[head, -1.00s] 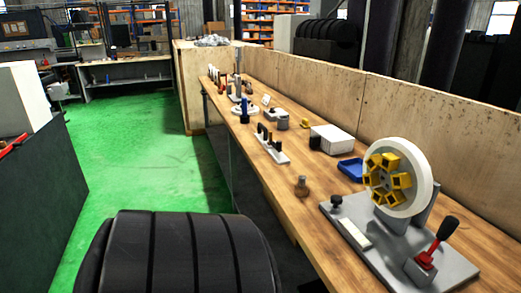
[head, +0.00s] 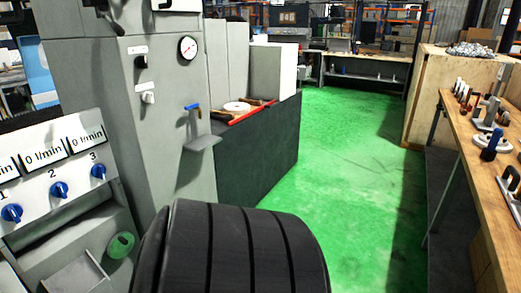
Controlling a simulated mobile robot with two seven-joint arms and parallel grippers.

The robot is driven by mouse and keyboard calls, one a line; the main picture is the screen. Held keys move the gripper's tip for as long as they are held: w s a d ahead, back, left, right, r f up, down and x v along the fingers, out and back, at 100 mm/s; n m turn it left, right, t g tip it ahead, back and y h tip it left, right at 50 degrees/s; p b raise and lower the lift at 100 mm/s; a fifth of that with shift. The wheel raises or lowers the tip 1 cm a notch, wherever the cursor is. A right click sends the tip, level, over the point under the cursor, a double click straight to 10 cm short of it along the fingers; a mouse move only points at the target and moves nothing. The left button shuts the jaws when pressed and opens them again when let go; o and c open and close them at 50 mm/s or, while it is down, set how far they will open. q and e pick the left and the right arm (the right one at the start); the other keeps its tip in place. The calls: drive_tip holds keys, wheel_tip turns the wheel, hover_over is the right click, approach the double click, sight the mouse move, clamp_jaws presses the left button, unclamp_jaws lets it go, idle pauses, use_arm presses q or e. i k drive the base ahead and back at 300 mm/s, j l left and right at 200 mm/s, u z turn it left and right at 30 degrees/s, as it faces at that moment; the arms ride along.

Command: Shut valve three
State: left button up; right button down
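Valve three (head: 98,171) is a small blue knob under the number 3 on a light grey panel (head: 70,195) at the left of the head view. A display above it (head: 86,138) reads 0 l/min. Valve two (head: 59,190) and valve one (head: 12,212) are like blue knobs in the same row to its left. The display above valve two (head: 44,157) also reads 0 l/min; the one above valve one is cut off by the picture edge. The knobs are too small to tell how each is turned. Neither of my grippers is in view.
A green floor aisle (head: 335,180) is clear. A wooden workbench (head: 462,135) with small items runs along the right.

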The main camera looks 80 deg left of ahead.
sight(99, 170)
drive_tip(key=j+u, duration=0.1)
drive_tip(key=u, duration=3.75)
drive_tip(key=i+l+u, duration=0.25)
drive_tip(key=i+l, duration=0.4)
drive_tip(key=i+l+u, duration=0.25)
drive_tip(key=i+l, duration=0.4)
drive_tip(key=l, duration=0.1)
